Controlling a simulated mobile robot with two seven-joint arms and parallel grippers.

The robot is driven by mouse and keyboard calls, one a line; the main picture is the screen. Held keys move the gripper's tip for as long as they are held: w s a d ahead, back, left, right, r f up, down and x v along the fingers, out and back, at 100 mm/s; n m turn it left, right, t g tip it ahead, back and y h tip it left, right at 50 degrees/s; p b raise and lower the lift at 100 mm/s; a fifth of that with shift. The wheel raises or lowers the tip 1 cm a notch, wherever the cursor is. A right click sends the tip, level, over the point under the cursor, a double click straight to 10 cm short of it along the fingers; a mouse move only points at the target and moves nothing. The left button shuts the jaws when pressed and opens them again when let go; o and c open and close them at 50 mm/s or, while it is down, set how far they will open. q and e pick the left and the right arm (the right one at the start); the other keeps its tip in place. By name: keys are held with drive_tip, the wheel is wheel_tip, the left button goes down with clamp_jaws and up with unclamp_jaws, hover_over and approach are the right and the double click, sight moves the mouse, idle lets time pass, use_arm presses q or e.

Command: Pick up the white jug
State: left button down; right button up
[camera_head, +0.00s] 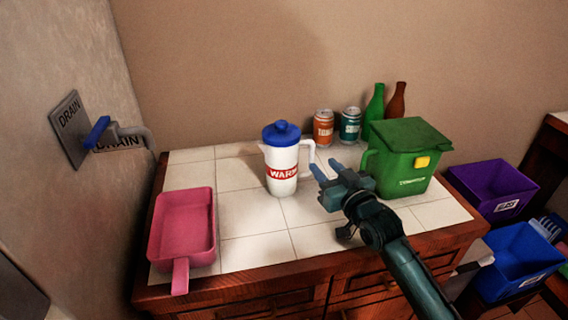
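The white jug (281,174) stands upright on the white tiled counter top. It has a blue lid, a red label band and a white handle on its right side. My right gripper (326,171) is just right of the jug, with its blue fingertips pointing toward the handle. The fingers are spread apart with nothing visible between them. Whether a fingertip touches the handle cannot be told from this view. My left gripper is not in the picture.
A green lidded bin (405,165) stands close right of my gripper. Two cans (324,128) and two bottles (375,108) stand behind. A pink dustpan-like tray (183,226) lies at left. Purple (494,188) and blue (517,260) crates are at right. Tiles in front of the jug are clear.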

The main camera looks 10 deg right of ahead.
sight(313, 152)
drive_tip(key=x, duration=0.7)
drive_tip(key=shift+w+r, duration=0.15)
drive_tip(key=shift+w, duration=0.05)
drive_tip(key=shift+c, duration=0.4)
clamp_jaws()
idle(0.5)
drive_tip(key=shift+r, duration=0.15)
idle(0.3)
